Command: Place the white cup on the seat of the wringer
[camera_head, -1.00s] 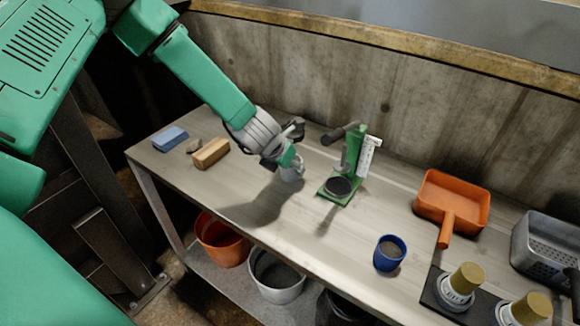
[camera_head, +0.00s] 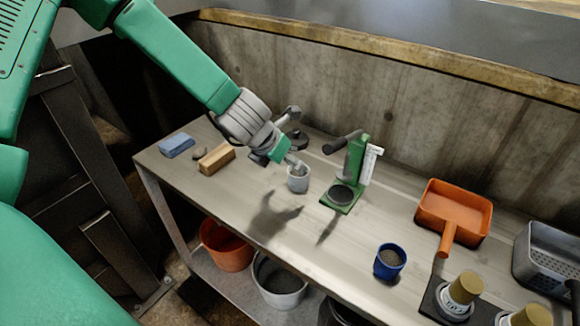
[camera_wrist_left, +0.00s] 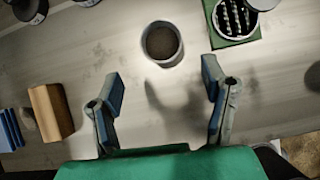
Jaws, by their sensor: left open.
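The white cup (camera_head: 298,181) stands upright on the bench, just left of the wringer; in the left wrist view the cup (camera_wrist_left: 162,43) holds dark contents. The green wringer (camera_head: 353,170) stands on the bench with a dark round seat (camera_head: 341,194) on its base; its base also shows at the top right of the left wrist view (camera_wrist_left: 236,20). My left gripper (camera_head: 299,166) is open and empty. In the left wrist view its two fingers (camera_wrist_left: 165,95) are spread wide, with the cup beyond the tips and between their lines. My right gripper is not in view.
A blue cup (camera_head: 390,261), an orange scoop (camera_head: 453,212) and a grey basket (camera_head: 545,255) stand to the right. A blue sponge (camera_head: 176,145) and a wooden block (camera_head: 216,158) lie at the left. A dark round object (camera_head: 294,139) sits behind the cup. Buckets stand below.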

